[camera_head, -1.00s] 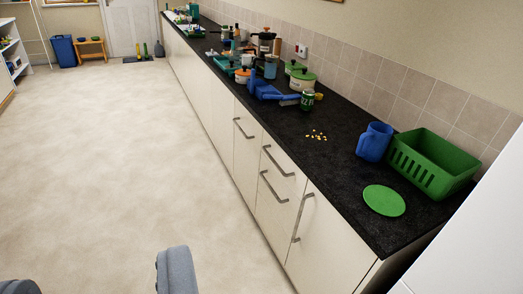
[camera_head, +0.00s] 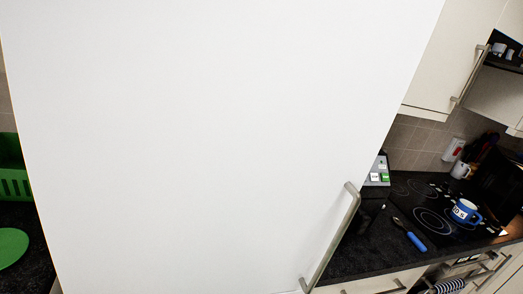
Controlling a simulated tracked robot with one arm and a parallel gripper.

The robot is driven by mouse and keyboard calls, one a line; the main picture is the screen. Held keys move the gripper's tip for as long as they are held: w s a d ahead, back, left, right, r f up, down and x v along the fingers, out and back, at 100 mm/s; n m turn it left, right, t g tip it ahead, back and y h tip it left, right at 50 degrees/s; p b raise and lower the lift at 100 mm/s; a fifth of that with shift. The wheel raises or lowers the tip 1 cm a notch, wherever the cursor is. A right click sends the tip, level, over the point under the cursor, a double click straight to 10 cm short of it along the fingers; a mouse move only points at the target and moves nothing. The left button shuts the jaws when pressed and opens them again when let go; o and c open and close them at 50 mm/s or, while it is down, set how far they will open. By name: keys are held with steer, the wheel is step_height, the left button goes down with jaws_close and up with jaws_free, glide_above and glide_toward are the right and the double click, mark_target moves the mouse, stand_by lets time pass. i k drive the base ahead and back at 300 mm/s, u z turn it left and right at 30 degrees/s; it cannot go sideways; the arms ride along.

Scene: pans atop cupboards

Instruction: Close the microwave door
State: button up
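I cannot see a microwave or its door that I can make out for sure. A large white tall unit (camera_head: 210,140) fills most of the view, with a metal bar handle (camera_head: 335,235) near its lower right edge. My gripper is not in view.
To the right, a black counter with a hob (camera_head: 432,210) holds a blue and white mug (camera_head: 465,212) and a blue-handled utensil (camera_head: 411,236). Cream wall cupboards (camera_head: 450,60) hang above. At the far left are a green basket (camera_head: 12,175) and a green plate (camera_head: 10,246).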

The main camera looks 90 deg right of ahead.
mark_target(502, 192)
steer(key=z, duration=1.3)
steer(key=i, duration=0.1)
steer(key=z, duration=2.9)
steer(key=i, duration=1)
steer(key=u, duration=0.1)
steer(key=k, duration=0.6)
steer(key=z, duration=0.55)
steer(key=i, duration=1)
steer(key=z, duration=0.25)
